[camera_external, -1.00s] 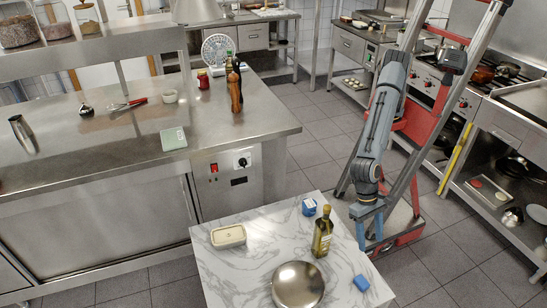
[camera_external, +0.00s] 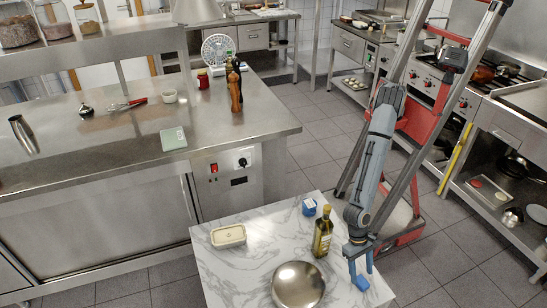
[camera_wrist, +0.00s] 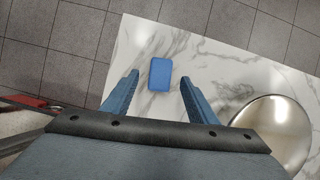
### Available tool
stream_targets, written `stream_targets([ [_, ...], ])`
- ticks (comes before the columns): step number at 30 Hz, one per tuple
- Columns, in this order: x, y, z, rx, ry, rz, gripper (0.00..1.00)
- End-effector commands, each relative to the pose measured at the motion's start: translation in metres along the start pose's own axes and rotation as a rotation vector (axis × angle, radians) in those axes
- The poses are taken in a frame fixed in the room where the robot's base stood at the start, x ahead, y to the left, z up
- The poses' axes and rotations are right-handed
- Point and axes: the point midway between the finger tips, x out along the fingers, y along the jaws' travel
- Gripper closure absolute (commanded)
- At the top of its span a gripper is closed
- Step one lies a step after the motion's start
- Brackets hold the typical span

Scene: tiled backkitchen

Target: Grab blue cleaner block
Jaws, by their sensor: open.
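The blue cleaner block (camera_external: 361,284) lies on the marble table near its right front edge. In the wrist view the block (camera_wrist: 159,74) is a small rounded blue rectangle, lying flat, just ahead of the space between my fingertips. My gripper (camera_external: 360,267) is open, points down and is close to the block in the external view. In the wrist view its two blue fingers (camera_wrist: 159,80) stand apart to the left and right of the block's position. Nothing is between them in a grip. I cannot tell the exact height left.
A metal bowl (camera_external: 298,286) sits left of the block on the marble table (camera_external: 250,265). An oil bottle (camera_external: 323,231) stands upright behind the bowl, with a blue box (camera_external: 309,207) and a cream dish (camera_external: 228,236) farther off. The table edge is close beside the block.

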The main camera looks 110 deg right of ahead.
Motion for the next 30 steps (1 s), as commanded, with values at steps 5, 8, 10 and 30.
stream_targets([
  [5,0.023,0.0,0.0,-0.001,0.0,0.001,0.47],
  [8,0.029,0.0,0.0,0.0,0.0,0.001,0.47],
  [10,0.03,0.0,0.0,0.0,0.0,0.001,0.47],
  [30,0.029,-0.001,0.0,0.0,0.0,0.0,0.93],
])
